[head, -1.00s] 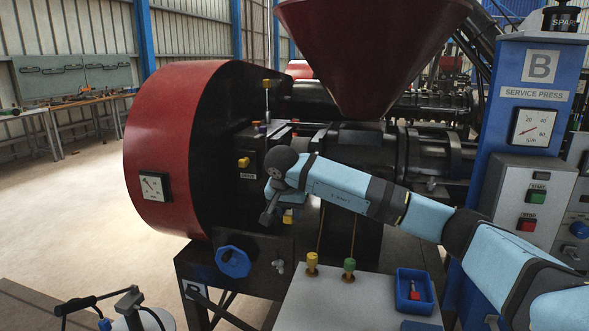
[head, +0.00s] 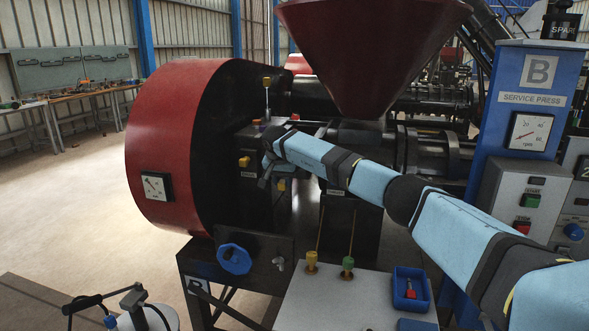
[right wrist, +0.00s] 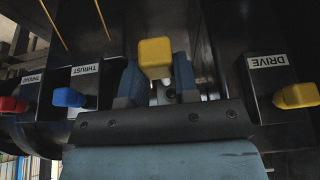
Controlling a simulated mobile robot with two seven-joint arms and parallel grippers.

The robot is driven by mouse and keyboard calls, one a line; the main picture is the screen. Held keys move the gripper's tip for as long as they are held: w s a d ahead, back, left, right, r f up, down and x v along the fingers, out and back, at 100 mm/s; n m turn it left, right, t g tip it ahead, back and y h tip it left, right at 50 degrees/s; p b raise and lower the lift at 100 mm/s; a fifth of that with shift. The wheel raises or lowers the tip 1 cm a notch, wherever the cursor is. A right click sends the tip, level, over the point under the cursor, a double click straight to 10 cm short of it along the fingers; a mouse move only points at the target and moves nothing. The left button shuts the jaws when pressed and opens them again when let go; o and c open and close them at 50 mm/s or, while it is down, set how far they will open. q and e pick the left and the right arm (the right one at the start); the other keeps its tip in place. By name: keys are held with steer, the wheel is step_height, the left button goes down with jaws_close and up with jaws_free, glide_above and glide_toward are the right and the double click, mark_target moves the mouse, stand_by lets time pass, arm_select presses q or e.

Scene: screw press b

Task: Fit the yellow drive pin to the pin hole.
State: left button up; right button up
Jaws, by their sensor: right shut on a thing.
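The yellow drive pin (right wrist: 154,55) stands out between the fingers of my right gripper (right wrist: 155,85), which is shut on it. A small yellow piece of it also shows in the head view (head: 281,185), below my right gripper (head: 271,178) at the front of the dark machine housing. In the right wrist view, a yellow block (right wrist: 297,95) beside the DRIVE label sits to the right, apart from the gripper. I cannot make out the pin hole for certain. My left gripper is out of view.
A blue block (right wrist: 70,97) by the THRUST label and a red one (right wrist: 12,105) lie left of the gripper. The red drum guard (head: 165,125) and red hopper (head: 370,50) flank the arm. A grey table (head: 330,302) with a blue tray (head: 411,289) stands below.

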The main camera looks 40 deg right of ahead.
steer(key=shift+w, duration=0.1)
steer(key=shift+w+d, duration=0.4)
steer(key=shift+d, duration=0.1)
steer(key=shift+w+d+b, duration=0.35)
steer(key=shift+w+d, duration=0.75)
steer(key=shift+d, duration=0.1)
steer(key=shift+w+d, duration=0.2)
steer(key=shift+d, duration=0.15)
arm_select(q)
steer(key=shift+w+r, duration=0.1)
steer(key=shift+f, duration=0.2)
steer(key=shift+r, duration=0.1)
arm_select(e)
steer(key=shift+r, duration=0.1)
arm_select(q)
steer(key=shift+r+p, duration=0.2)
steer(key=shift+p, duration=0.15)
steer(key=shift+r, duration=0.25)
